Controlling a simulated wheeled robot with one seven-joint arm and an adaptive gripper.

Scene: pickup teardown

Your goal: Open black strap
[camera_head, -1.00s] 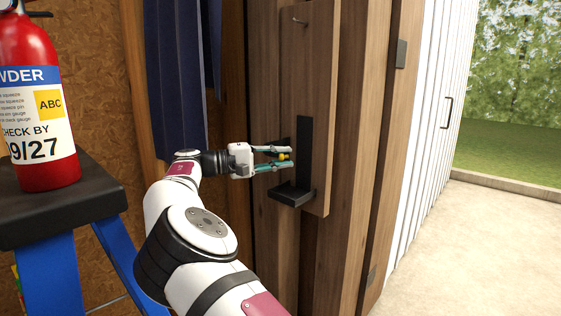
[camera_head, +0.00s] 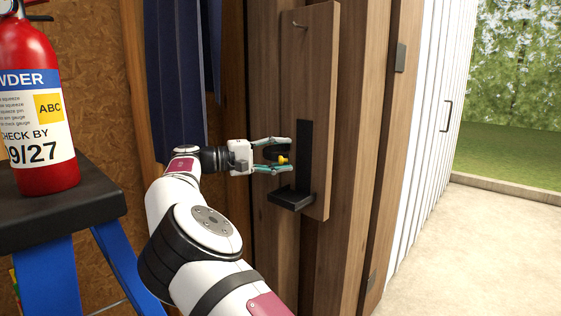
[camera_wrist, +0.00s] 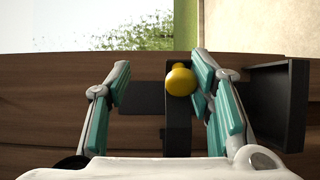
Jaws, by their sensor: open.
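The black strap (camera_wrist: 178,125) is a dark band with a yellow knob (camera_wrist: 181,80) at its end, in the middle of the wrist view. In the head view the strap (camera_head: 273,153) and the yellow knob (camera_head: 283,160) stand out from a black wall bracket (camera_head: 304,150). My gripper (camera_head: 289,154) is open, with one teal finger above and one below the strap and knob. In the wrist view my gripper (camera_wrist: 161,66) has its right finger close beside the knob; I cannot tell whether they touch. The left finger is clearly apart.
The bracket has a black ledge (camera_head: 291,198) just below my lower finger and is fixed to a wooden board (camera_head: 320,100). A blue cloth (camera_head: 178,80) hangs left of the board. A red fire extinguisher (camera_head: 36,105) stands on a black-topped stool (camera_head: 60,205) at the left.

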